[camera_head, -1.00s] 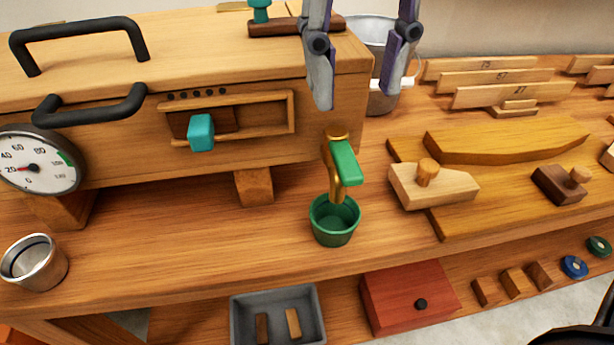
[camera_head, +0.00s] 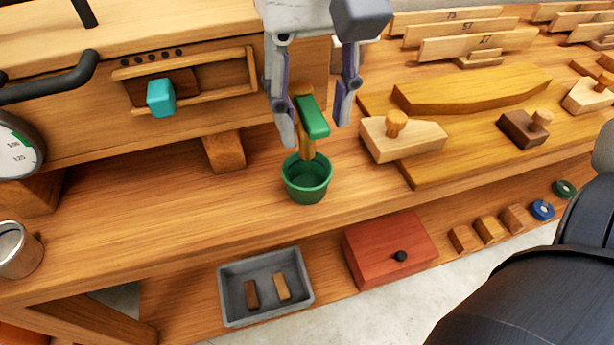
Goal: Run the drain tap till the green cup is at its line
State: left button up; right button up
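The green cup (camera_head: 307,181) stands upright on the bench, directly under the drain tap's brass spout (camera_head: 305,143). The tap has a green lever handle (camera_head: 312,116) and sticks out from the front of the wooden box. I cannot make out a line or the water level inside the cup. My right gripper (camera_head: 313,132) is open, its two fingers pointing down on either side of the green handle. I cannot tell whether a finger touches it. My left gripper is not in view.
A teal-knobbed slider (camera_head: 161,97) and black box handle (camera_head: 50,82) are at left. A metal cup (camera_head: 17,250) stands at far left. Wooden planes (camera_head: 403,137) lie right of the tap. A grey tray (camera_head: 265,287) and red box (camera_head: 390,248) sit on the lower shelf.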

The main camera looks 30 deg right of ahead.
grip_shut()
jog(key=d+n, duration=0.1)
jog(key=n, duration=0.2)
jog(key=d+n, duration=0.1)
jog(key=n, duration=0.2)
jog(key=d+n, duration=0.1)
jog(key=n, duration=0.2)
jog(key=shift+w+d, duration=0.3)
jog(key=shift+w, duration=0.05)
